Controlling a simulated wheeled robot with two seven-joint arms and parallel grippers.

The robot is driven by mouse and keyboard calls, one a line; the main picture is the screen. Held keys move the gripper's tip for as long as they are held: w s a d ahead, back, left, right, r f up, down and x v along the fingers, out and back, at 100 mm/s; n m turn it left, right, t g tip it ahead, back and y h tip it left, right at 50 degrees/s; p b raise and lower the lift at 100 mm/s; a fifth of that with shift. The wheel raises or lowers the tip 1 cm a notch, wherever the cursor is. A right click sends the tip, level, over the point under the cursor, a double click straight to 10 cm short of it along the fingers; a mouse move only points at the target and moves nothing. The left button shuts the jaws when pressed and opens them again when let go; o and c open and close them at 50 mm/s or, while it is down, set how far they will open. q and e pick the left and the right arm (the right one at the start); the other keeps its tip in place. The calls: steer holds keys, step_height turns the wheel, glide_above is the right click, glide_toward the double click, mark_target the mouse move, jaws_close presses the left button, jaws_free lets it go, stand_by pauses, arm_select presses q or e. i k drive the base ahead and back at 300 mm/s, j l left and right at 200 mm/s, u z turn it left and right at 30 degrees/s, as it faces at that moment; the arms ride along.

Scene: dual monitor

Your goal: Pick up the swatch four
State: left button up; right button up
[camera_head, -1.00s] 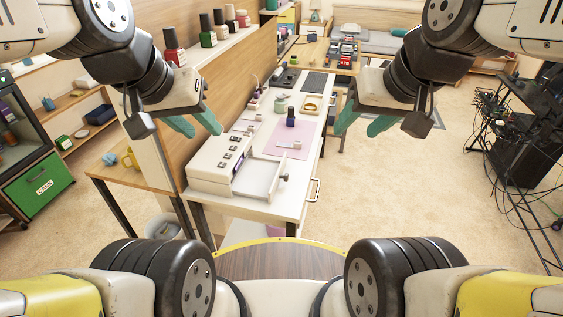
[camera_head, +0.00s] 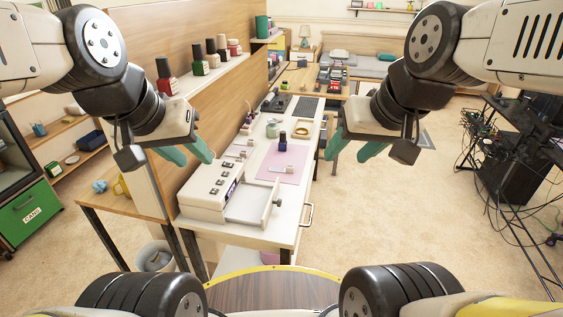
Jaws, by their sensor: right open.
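The white table (camera_head: 270,236) stands ahead of me. A small pale swatch-like piece (camera_head: 281,170) lies on the pink mat (camera_head: 293,157), and other small pale pieces (camera_head: 236,152) lie left of the mat. I cannot tell which is swatch four; their markings are too small to read. A white box (camera_head: 207,205) with dark small items on top has a white drawer (camera_head: 247,207) pulled out. My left gripper (camera_head: 192,154) is open and empty, left of the table by the wood panel. My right gripper (camera_head: 352,149) is open and empty, to the right of the table.
A dark bottle (camera_head: 282,143) stands on the mat. Nail polish bottles (camera_head: 198,62) line the shelf on the wood panel (camera_head: 205,95). A side table (camera_head: 125,204) is at left. Black equipment with cables (camera_head: 515,145) stands at far right. The floor right of the table is clear.

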mark_target(290, 168)
steer(key=i+l+u, duration=0.4)
steer(key=l, duration=0.25)
steer(key=i+l+u, duration=0.1)
steer(key=l+u, duration=0.15)
steer(key=l, duration=0.1)
